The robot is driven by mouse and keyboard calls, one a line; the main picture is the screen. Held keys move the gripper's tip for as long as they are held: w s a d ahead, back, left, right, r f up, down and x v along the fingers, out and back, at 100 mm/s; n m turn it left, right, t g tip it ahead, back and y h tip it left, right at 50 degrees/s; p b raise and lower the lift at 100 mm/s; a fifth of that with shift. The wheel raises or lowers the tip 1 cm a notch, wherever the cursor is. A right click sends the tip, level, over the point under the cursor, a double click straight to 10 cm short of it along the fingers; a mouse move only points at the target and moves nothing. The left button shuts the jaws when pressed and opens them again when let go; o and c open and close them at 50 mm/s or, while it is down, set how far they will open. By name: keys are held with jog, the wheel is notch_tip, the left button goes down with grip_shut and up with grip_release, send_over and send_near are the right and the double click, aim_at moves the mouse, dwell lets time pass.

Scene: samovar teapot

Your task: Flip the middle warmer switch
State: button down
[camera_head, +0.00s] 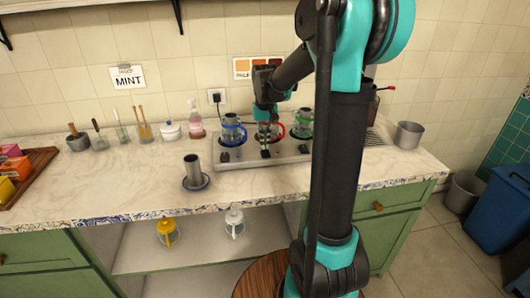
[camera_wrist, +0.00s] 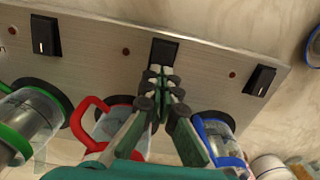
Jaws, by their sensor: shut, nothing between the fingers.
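The warmer (camera_head: 245,155) is a metal plate on the counter holding three teapots, with a black switch in front of each. The middle switch (camera_wrist: 163,50) stands before the red-handled teapot (camera_wrist: 102,122), which also shows in the head view (camera_head: 277,131). My gripper (camera_wrist: 160,72) is shut and empty, its fingertips at the near edge of the middle switch. I cannot tell whether they touch it. The fingertips partly cover the switch's lower edge. In the head view my gripper (camera_head: 265,143) points down over the plate's front.
Outer switches (camera_wrist: 45,35) (camera_wrist: 260,80) flank the middle one. A green-handled teapot (camera_head: 302,123) and a blue-handled teapot (camera_head: 231,130) stand either side of the red one. A metal cup (camera_head: 193,168) stands on a saucer left of the warmer. Small dark red dots lie beside the switches.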

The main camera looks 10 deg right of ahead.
jog(key=shift+f, duration=0.5)
dwell(0.3)
jog(key=shift+r, duration=3.5)
